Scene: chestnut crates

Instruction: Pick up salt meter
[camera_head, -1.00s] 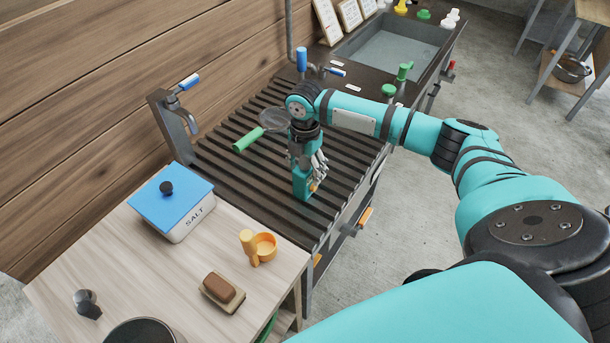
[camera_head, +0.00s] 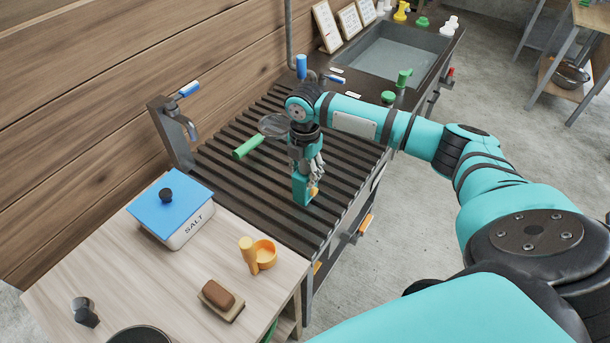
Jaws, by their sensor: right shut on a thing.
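The salt meter (camera_head: 301,190) appears as a small teal, upright device with an orange spot on its side. It is at the black slatted rack (camera_head: 245,209). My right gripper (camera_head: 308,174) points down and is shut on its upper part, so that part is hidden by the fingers. I cannot tell whether its lower end touches the slats. My left gripper is not in view.
A white SALT box (camera_head: 195,232) with a blue lid, an orange cup (camera_head: 264,255) and a brown block (camera_head: 217,294) stand on the pale table. A green-handled strainer (camera_head: 248,147) lies on the rack. A sink (camera_head: 395,57) is behind.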

